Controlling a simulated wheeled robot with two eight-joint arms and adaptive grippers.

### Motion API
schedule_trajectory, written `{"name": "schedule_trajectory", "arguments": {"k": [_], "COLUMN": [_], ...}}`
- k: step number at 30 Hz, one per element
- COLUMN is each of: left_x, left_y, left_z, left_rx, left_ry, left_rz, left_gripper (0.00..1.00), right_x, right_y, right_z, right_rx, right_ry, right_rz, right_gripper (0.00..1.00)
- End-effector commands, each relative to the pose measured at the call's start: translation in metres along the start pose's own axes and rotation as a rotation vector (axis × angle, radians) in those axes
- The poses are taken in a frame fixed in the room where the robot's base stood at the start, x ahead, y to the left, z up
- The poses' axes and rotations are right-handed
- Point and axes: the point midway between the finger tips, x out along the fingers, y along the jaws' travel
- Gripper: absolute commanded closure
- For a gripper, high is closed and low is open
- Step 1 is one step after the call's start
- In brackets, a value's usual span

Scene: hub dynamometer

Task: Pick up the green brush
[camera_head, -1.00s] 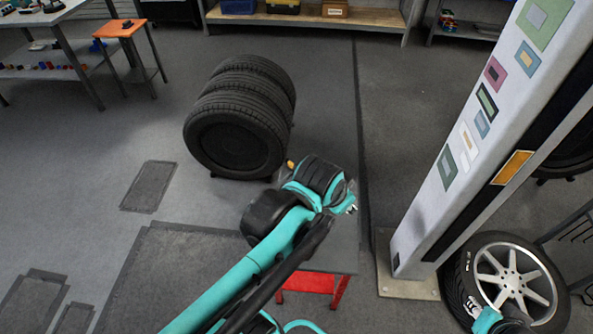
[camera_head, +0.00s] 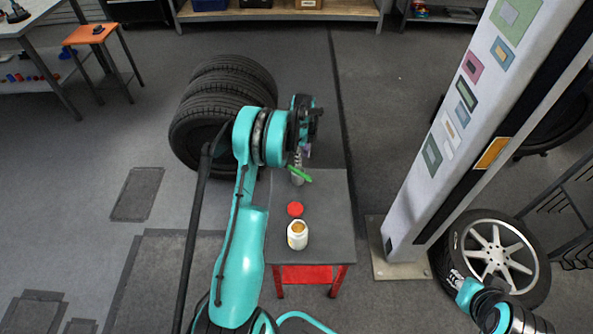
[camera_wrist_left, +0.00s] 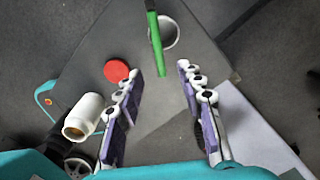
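The green brush (camera_head: 301,174) is on the small grey-topped stand (camera_head: 335,215), at a light cup (camera_head: 297,180). In the left wrist view the brush (camera_wrist_left: 155,42) leans over the rim of the cup (camera_wrist_left: 171,32); its far end is cut off by the frame edge. My left gripper (camera_head: 303,152) is just behind and above the brush in the head view. In the left wrist view its fingers (camera_wrist_left: 160,75) are apart and empty, with the brush's lower end just ahead of the gap between them. My right gripper (camera_head: 456,278) is by the wheel at lower right; its fingers are too small to judge.
Stacked tyres (camera_head: 215,110) are behind left. A white post (camera_head: 440,150) rises to the right, with a wheel (camera_head: 497,258) beside it.

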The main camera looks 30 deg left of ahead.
Motion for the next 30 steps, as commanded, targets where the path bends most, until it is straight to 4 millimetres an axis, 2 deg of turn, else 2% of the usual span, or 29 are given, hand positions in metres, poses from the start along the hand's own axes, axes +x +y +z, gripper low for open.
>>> {"name": "schedule_trajectory", "arguments": {"k": [9,14,21,29,30], "left_x": [0.042,0.055,0.091,0.094,0.094], "left_y": [0.0,0.0,0.001,0.001,0.001], "left_z": [0.008,0.011,0.016,0.016,0.016], "left_rx": [0.051,0.049,0.049,0.049,0.049], "left_ry": [0.006,0.006,0.006,0.006,0.006], "left_rz": [0.016,0.016,0.015,0.015,0.015], "left_gripper": [0.62,0.62,0.62,0.62,0.7], "right_x": [0.006,0.011,0.025,0.024,0.024], "right_y": [0.0,0.0,0.0,0.0,0.0], "right_z": [0.004,0.008,0.018,0.017,0.017], "right_rx": [0.0,0.0,0.0,0.0,0.0], "right_ry": [0.0,0.0,0.0,0.0,0.0], "right_rz": [0.0,0.0,0.0,0.0,0.0], "right_gripper": [0.66,0.66,0.66,0.66,0.66]}}
